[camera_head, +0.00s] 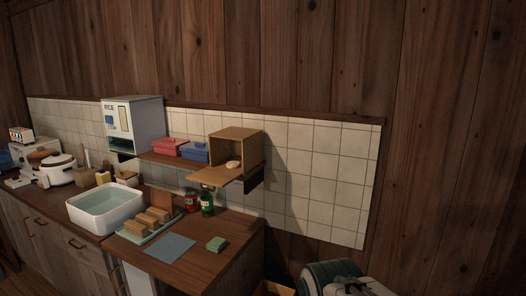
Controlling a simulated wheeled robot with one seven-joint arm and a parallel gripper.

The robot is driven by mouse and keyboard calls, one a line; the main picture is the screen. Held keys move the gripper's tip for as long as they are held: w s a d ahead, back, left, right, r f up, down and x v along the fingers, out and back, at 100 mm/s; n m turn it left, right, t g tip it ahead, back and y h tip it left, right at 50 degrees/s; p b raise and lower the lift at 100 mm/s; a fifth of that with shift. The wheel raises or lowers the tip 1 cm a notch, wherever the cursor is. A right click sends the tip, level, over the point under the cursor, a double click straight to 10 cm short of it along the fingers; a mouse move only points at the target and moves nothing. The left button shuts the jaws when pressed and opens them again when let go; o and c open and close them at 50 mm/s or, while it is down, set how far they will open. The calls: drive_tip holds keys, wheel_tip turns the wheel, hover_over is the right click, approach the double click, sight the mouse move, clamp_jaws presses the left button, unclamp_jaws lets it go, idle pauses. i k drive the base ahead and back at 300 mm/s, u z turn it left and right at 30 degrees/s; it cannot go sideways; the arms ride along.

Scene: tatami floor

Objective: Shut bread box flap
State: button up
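The bread box (254,151) is a small wooden box on the wall shelf, at the shelf's right end. Its front is open, and its flap (211,176) is folded down, sticking out forward over the counter, roughly level. A round bread roll (233,164) sits at the opening. My gripper does not show in this view, so whether it is open or shut is hidden.
Red (171,147) and blue (195,152) boxes stand left of the bread box, beside a white rice dispenser (146,117). Below the flap are bottles (207,203), a rack of wooden pieces (149,224), a blue mat (170,247) and a green sponge (215,244).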

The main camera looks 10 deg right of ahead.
sight(216, 176)
drive_tip(key=z, duration=0.15)
drive_tip(key=k, duration=0.15)
drive_tip(key=u, duration=0.7)
drive_tip(key=i, duration=0.7)
drive_tip(key=u, duration=0.15)
